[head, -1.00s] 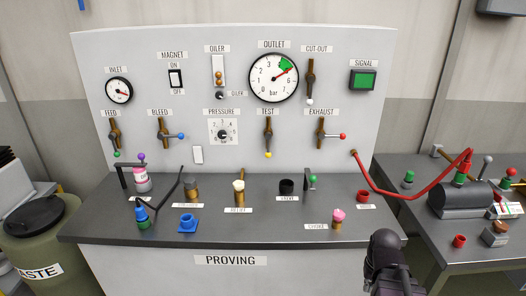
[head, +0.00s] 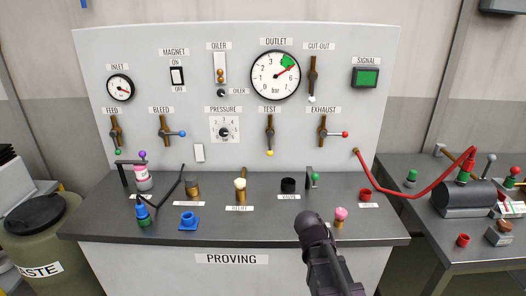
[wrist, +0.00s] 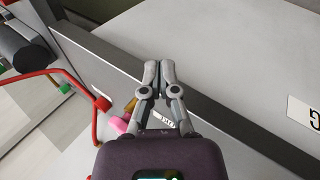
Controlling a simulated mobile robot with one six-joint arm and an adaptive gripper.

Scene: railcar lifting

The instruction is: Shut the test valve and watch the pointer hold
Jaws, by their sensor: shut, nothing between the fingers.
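The test valve (head: 269,134) is a brown lever with a yellow tip on the panel under the TEST label; it hangs straight down. The outlet gauge (head: 275,75) above it has a red pointer aimed up and right, at the lower edge of the green band. My gripper (wrist: 158,72) is shut and empty in the wrist view, over the front edge of the bench. In the head view my dark wrist stands in front of the bench, low and right of the test valve and well apart from it; the fingertips are not clear there.
The exhaust lever (head: 323,132) and cut-out lever (head: 312,78) flank the test valve on the right, the pressure dial (head: 224,132) on the left. A red hose (head: 395,190) loops at the right. Small fittings, including a pink knob (head: 341,213), stand on the bench (head: 260,222).

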